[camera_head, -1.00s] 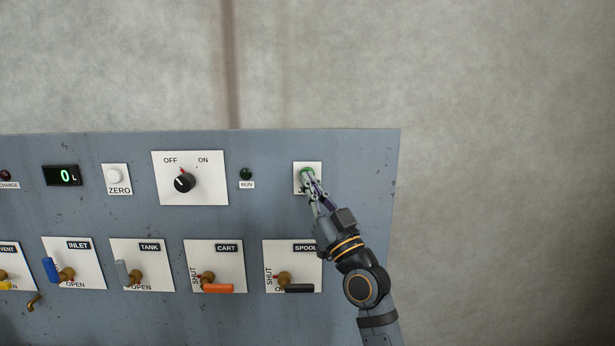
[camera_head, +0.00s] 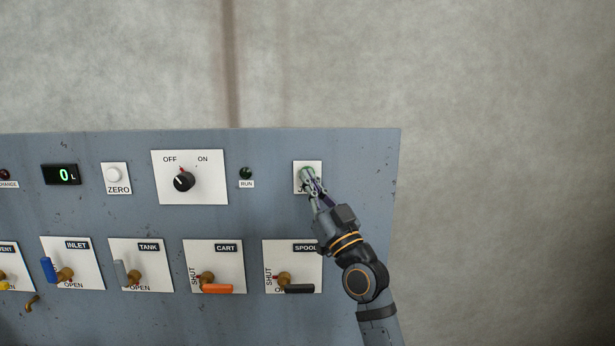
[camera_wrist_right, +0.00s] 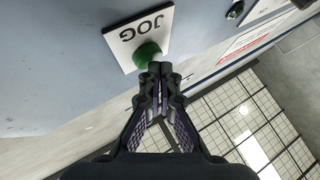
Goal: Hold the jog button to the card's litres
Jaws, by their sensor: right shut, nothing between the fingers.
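The green jog button (camera_head: 306,171) sits on a white plate (camera_head: 299,166) at the right of the grey panel, partly hidden by my right gripper (camera_head: 309,178). In the right wrist view the button (camera_wrist_right: 147,53) shows beside the letters JOG on its plate (camera_wrist_right: 132,34). My right gripper (camera_wrist_right: 160,68) is shut and empty, its fingertips at the button's edge; I cannot tell whether they touch it. The litre display (camera_head: 62,175) reads 0 L. My left gripper is not in view. No card with litres is legible.
The OFF/ON knob (camera_head: 184,182), white ZERO button (camera_head: 114,174) and dark RUN lamp (camera_head: 246,173) are left of the jog plate. Below are valve levers, including blue INLET (camera_head: 49,270), orange CART (camera_head: 217,289) and black SPOOL (camera_head: 299,289). Bare wall lies right of the panel.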

